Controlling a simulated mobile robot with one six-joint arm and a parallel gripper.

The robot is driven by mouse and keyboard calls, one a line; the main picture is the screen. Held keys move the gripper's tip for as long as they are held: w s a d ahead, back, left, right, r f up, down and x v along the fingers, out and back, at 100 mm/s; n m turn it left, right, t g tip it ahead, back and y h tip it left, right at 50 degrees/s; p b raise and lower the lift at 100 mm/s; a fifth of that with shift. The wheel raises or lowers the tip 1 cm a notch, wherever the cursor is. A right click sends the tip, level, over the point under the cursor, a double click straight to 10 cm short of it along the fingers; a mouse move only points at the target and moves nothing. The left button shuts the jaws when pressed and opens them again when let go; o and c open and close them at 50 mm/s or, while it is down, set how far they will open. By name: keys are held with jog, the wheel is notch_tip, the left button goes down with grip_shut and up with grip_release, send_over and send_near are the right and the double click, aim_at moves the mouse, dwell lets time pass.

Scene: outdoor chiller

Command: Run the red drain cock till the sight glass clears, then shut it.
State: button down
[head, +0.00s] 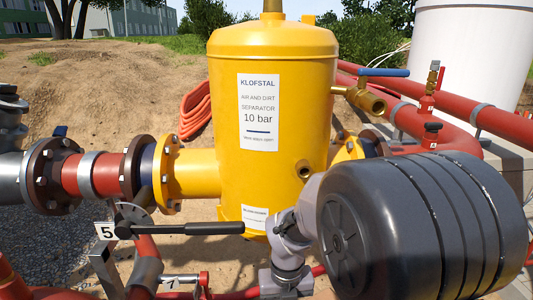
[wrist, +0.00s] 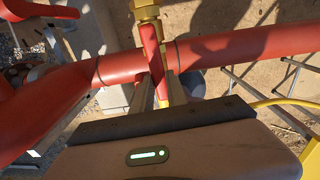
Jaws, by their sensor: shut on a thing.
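In the wrist view my gripper (wrist: 158,88) has its two fingers on either side of a red lever (wrist: 152,48) and is shut on it. The lever lies along a brass fitting (wrist: 147,12), in front of a wide red pipe. I take it for the drain cock's handle; whether the cock is open or shut cannot be told. In the head view the yellow air and dirt separator (head: 305,110) stands upright in the middle. My gripper does not show there. I cannot make out a sight glass or any flowing water in either view.
A brass valve with a blue lever (head: 384,72) is at the separator's right. Red pipes (head: 490,118) run on the right. A red hose (head: 195,108) lies behind on sand.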

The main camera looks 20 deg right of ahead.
jog(key=shift+w+r, duration=0.15)
dwell(0.4)
jog(key=w+d+n+p, duration=0.4)
jog(key=d+n, duration=0.4)
jog(key=n, duration=0.9)
jog(key=shift+w+n+p, duration=0.35)
jog(key=shift+w+n, duration=0.05)
jog(key=c, duration=0.7)
grip_release()
jog(key=shift+s, duration=0.1)
jog(key=shift+c, duration=0.2)
jog(key=shift+a, duration=0.1)
notch_tip(320, 180, up, 7)
jog(key=p, duration=0.5)
